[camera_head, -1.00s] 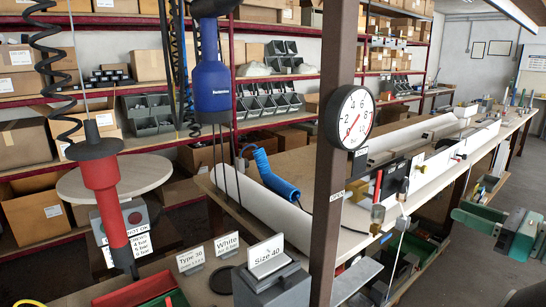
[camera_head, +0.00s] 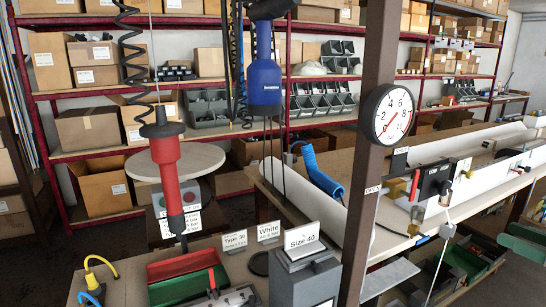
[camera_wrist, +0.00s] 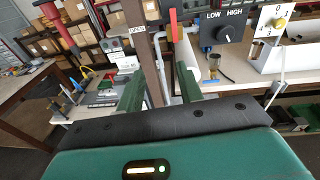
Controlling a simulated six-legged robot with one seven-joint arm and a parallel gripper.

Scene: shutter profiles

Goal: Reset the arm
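My gripper (camera_wrist: 160,82) shows in the wrist view with its two green fingers standing well apart and nothing between them. Its dark bracket and teal body fill the bottom of that view. The fingers point toward the workbench and a brown post (camera_wrist: 146,50). In the head view, only a green part of my arm shows at the right edge, cut off by the frame. No held object is visible.
A post with a round gauge (camera_head: 389,114) stands over the long bench. A red screwdriver (camera_head: 168,165) and a blue one (camera_head: 264,80) hang at left. A LOW/HIGH knob box (camera_wrist: 226,29) is ahead of the gripper. A "Size 40" sign (camera_head: 302,237) stands in front.

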